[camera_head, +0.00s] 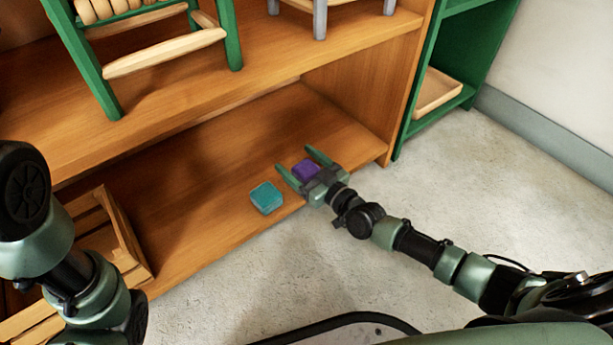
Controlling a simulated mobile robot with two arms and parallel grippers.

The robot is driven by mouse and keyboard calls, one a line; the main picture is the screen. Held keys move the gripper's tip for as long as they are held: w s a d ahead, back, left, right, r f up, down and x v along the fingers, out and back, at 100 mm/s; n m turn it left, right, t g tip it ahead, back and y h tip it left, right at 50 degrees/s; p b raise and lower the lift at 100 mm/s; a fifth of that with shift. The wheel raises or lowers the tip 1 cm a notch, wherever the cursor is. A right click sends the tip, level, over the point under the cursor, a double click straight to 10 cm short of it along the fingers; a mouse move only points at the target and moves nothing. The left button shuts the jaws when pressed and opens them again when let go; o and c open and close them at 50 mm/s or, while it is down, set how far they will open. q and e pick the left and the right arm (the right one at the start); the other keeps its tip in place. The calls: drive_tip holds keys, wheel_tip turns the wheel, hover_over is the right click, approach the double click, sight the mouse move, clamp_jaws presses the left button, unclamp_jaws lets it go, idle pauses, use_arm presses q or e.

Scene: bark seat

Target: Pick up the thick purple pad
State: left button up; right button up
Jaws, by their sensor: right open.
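The thick purple pad (305,169) lies on the lower board of the wooden shelf (190,220), near its front edge. My right gripper (303,160) reaches in from the right with its two fingers open, one on each side of the purple pad. The gripper's palm hides part of the pad's near side. I cannot tell whether the fingers touch it. My left arm shows at the left edge, but its gripper is not visible.
A teal pad (266,197) lies just left of my right gripper on the same board. A wooden crate (128,238) stands at the left. A green stand (225,35) is on the upper board. Green shelving (421,112) with a wooden tray (437,92) stands at the right.

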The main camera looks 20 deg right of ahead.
drive_tip(key=c, duration=1.4)
